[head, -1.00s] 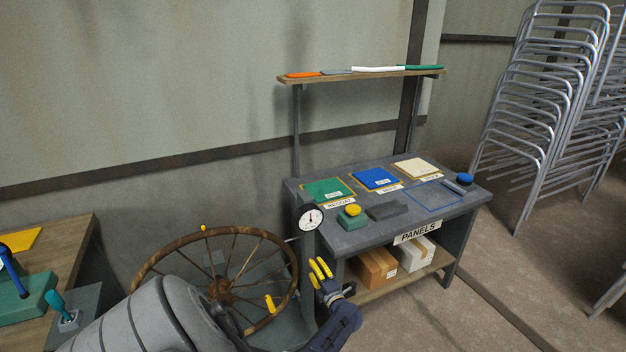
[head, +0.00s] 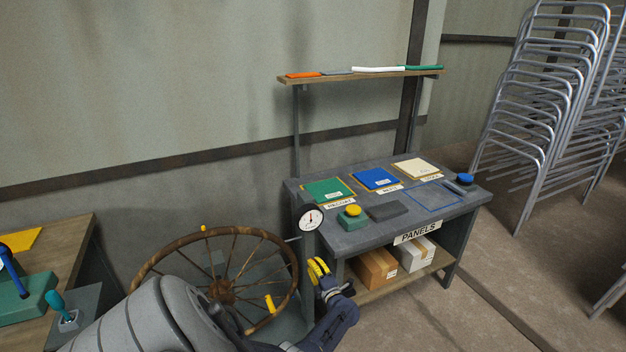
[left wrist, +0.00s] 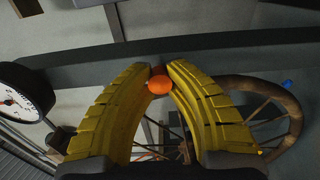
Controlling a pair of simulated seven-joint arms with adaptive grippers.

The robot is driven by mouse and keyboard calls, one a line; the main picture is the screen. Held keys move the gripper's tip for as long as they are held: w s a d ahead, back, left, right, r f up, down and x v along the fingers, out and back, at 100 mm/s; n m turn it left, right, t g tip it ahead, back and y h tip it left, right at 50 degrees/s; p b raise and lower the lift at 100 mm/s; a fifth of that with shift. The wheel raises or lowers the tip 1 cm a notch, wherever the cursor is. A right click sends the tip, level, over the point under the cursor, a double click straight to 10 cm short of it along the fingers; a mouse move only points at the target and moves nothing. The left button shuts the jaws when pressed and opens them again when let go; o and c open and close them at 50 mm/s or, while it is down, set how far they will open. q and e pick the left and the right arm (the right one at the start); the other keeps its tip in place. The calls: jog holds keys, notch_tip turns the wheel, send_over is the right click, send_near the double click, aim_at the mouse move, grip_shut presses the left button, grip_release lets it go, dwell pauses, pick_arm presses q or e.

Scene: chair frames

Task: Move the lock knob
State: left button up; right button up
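The lock knob (left wrist: 159,84) shows as a small orange knob in the left wrist view, between the fingertips of my left gripper (left wrist: 160,68). The two yellow fingers curve inward and appear closed on its sides. In the head view my left gripper (head: 318,269) is beside the post under the dial gauge (head: 311,217), right of the wooden spoked wheel (head: 222,290). The knob is hidden there by the fingers. The gauge also shows at the left edge of the left wrist view (left wrist: 22,92). My right gripper is out of view.
The grey panels table (head: 355,238) stands just right of my gripper, with boxes (head: 375,268) on its lower shelf. The wheel rim is close on the left. A wooden bench (head: 75,235) is at far left. Stacked chair frames (head: 540,100) stand right; floor in front is clear.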

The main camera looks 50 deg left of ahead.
pick_arm(q)
grip_shut()
jog(key=shift+s+d, duration=0.15)
jog(key=shift+d, duration=0.45)
jog(key=o, duration=0.6)
grip_release()
